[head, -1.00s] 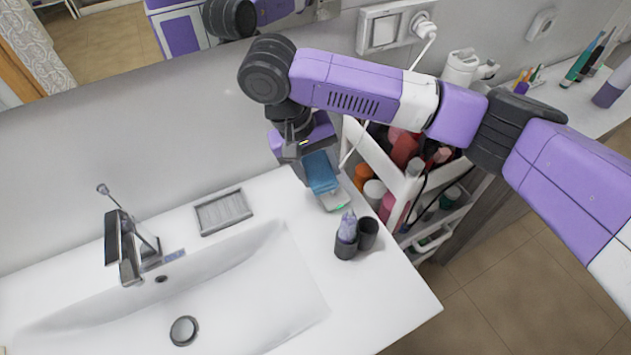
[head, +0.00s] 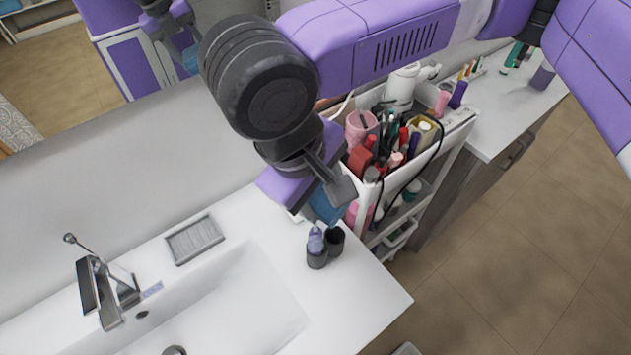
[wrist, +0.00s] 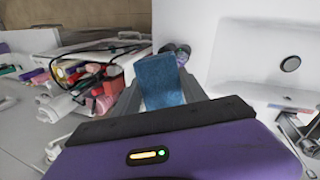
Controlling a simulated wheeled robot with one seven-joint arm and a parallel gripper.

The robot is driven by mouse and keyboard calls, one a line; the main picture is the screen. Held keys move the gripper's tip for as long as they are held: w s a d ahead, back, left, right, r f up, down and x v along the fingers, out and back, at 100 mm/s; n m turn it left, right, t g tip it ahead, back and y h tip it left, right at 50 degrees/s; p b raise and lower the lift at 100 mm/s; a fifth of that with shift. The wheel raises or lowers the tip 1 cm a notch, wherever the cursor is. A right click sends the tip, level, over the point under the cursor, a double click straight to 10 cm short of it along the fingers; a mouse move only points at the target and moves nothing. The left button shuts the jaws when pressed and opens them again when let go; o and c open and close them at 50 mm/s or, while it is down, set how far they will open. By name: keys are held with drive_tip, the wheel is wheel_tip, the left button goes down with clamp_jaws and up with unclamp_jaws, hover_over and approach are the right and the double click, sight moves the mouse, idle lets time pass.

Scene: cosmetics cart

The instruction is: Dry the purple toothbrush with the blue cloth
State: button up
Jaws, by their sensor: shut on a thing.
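My gripper (head: 338,193) is shut on the blue cloth (head: 326,208), which hangs down between the fingers. In the wrist view the cloth (wrist: 160,80) sticks out ahead of my gripper (wrist: 160,98). A dark cup (head: 317,258) on the washbasin counter holds a lavender item (head: 316,240). That item is too small to tell for sure as the purple toothbrush. The cloth is above and just behind this cup, apart from it as far as I can see. In the wrist view the cups are partly hidden behind the cloth.
A second dark cup (head: 335,240) stands beside the first. A white cart (head: 452,128) crowded with cosmetics and a cable stands to the right. The counter (head: 360,300) is clear in front of the cups. A soap dish (head: 194,240) and a tap (head: 104,293) are at left.

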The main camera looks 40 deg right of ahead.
drive_tip(key=shift+f+b, duration=2.3)
drive_tip(key=shift+f, duration=0.4)
drive_tip(key=shift+f+b, duration=0.3)
drive_tip(key=shift+f, duration=0.25)
